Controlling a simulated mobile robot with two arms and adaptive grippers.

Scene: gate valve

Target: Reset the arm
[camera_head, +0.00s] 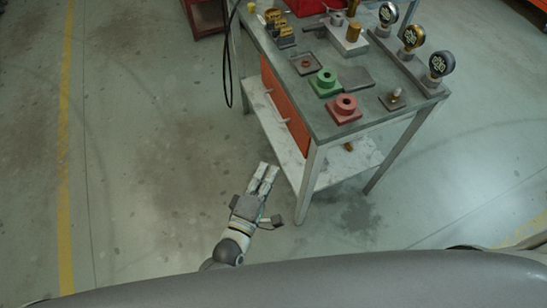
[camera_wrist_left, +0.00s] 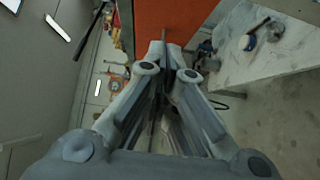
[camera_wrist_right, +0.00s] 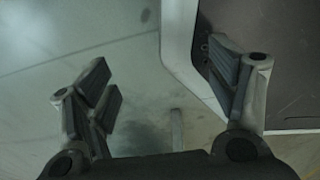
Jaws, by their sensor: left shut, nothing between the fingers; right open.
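My left gripper (camera_head: 268,171) is in the lower middle of the head view, over the floor just left of the workbench's front leg. Its fingers are together and nothing is between them. In the left wrist view the left gripper (camera_wrist_left: 163,48) points toward an orange panel (camera_wrist_left: 190,18). My right gripper is out of the head view. In the right wrist view the right gripper (camera_wrist_right: 165,65) has its fingers wide apart and empty, with floor behind and a grey panel edge near its right finger.
The workbench (camera_head: 372,118) holds a green block (camera_head: 325,80), a red block (camera_head: 345,106) and several round gauges (camera_head: 441,63). Its lower shelf (camera_head: 335,170) is close to the left gripper. A black cable (camera_head: 228,70) hangs at its left. Floor (camera_head: 140,130) at left is clear.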

